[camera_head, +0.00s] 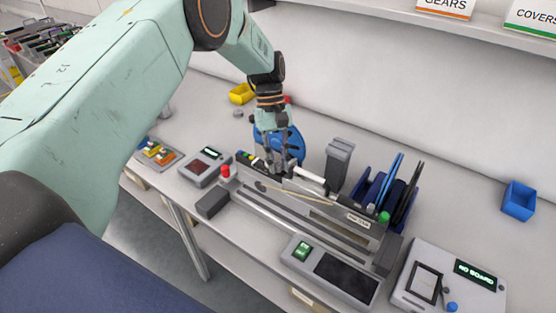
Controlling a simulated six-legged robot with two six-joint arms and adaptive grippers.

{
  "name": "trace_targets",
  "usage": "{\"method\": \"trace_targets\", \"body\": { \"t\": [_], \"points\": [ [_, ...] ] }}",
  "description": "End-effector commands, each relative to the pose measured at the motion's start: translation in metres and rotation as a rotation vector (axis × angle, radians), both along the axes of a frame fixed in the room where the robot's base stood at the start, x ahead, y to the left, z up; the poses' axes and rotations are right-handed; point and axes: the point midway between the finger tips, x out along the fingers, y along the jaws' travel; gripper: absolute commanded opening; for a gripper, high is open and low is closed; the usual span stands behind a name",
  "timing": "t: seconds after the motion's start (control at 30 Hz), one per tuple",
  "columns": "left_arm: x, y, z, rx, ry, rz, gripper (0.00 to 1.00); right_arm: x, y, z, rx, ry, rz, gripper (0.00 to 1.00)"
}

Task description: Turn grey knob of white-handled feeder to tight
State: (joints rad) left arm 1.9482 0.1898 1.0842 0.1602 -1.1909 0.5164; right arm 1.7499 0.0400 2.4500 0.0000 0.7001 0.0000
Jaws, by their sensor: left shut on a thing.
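The white-handled feeder (345,216) is a long grey unit lying along the bench, with a blue reel (293,143) at its back. Its white handle (310,177) shows just right of my left gripper. My left gripper (278,169) comes down from above in front of the reel, with its fingertips low at the feeder's top. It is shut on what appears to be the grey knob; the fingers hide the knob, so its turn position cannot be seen. My right gripper is not in view.
A red button (225,171) and a green button (384,217) flank the feeder fixture. A grey post (338,163) and a blue rack with tools (379,191) stand close on the right. A screen panel (330,271) is in front. A blue bin (518,201) stands far right.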

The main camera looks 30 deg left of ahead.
Motion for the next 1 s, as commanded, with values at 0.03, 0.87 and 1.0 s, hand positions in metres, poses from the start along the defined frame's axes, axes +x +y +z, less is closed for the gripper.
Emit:
{"method": "trace_targets", "body": {
  "t": [0.03,0.87,1.0],
  "points": [
    [0.0020,0.0007,0.0016,0.002,-0.006,-0.006,0.00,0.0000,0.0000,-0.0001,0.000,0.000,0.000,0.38],
    [0.0008,0.0001,0.0007,0.000,-0.002,-0.011,0.42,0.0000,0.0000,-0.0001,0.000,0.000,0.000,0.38],
    [0.0006,0.0000,0.0006,0.001,-0.002,-0.012,0.42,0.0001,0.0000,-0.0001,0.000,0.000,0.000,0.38]
  ]
}}
